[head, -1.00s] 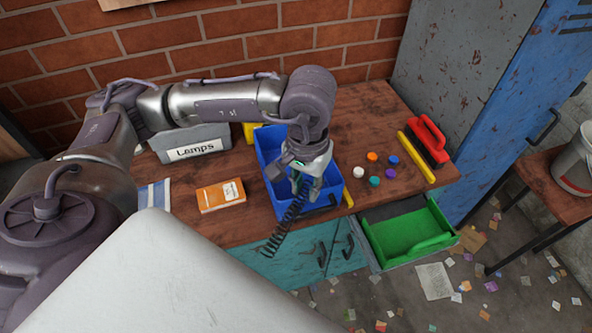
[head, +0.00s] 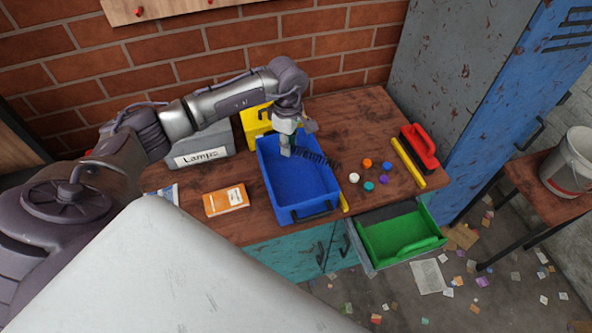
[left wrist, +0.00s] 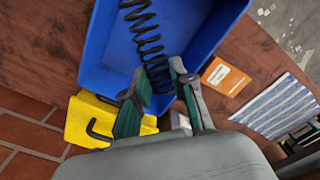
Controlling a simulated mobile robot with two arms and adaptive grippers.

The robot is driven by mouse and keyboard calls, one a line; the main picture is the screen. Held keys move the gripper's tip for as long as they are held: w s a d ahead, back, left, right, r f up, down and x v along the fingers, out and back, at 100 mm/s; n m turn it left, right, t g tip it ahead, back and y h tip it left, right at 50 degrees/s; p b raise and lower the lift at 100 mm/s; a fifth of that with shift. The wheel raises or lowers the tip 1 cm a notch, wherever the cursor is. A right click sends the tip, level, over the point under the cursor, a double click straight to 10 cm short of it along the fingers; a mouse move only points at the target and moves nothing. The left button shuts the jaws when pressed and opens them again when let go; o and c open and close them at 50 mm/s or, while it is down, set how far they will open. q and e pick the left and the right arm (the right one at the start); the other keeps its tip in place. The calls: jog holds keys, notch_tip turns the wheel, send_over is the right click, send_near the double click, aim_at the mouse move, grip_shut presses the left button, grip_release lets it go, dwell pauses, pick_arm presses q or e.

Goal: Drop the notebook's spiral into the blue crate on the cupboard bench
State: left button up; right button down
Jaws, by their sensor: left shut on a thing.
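The notebook's spiral (head: 316,157) is a black wire coil. My left gripper (head: 286,153) is shut on one end of it, over the back part of the blue crate (head: 300,214). In the left wrist view the coil (left wrist: 147,38) stretches away from between the fingertips (left wrist: 162,82), across the crate's blue inside (left wrist: 105,60). I cannot tell whether the coil touches the crate floor. The crate stands open on the wooden bench top (head: 250,228) and looks empty apart from the coil. My right gripper is not in view.
A yellow bin (head: 256,124) and a grey "Lamps" box (head: 203,147) stand behind and left of the crate. An orange box (head: 226,201) lies left. Coloured caps (head: 367,163), a yellow bar (head: 408,162) and a red brush (head: 420,146) lie right. A green drawer (head: 400,235) hangs open.

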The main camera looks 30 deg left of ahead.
pick_arm(q)
jog(key=shift+f+b, duration=0.65)
jog(key=shift+f, duration=0.9)
jog(key=o, duration=1)
notch_tip(320, 180, up, 12)
jog(key=shift+r, duration=0.1)
